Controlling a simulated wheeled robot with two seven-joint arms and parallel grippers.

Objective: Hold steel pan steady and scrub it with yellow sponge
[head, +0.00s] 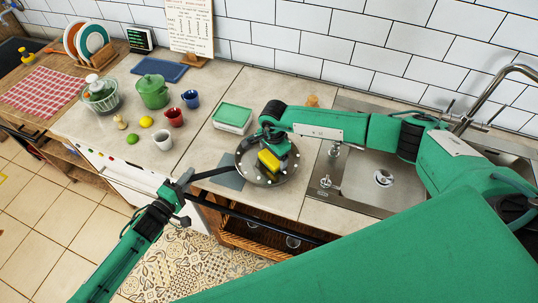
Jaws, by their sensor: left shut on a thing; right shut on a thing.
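The steel pan (247,174) is a round, shallow pan near the counter's front edge, left of the sink. Its dark handle (211,172) points left. My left gripper (183,184) is shut on the handle at its left end. The yellow sponge (268,160) is over the middle of the pan. My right gripper (277,148) comes from the right and is shut on the sponge from above. The gripper hides part of the sponge and the pan's far side. Small pale spots show around the inside of the pan. I cannot tell whether the sponge presses on the surface.
A steel sink (350,194) with a tall faucet (487,88) lies right. A green-lidded container (233,117) stands behind the pan. Left are a green pot (152,92), red mug (174,117), blue mug (190,98) and white mug (163,139). Some counter between mugs and pan is clear.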

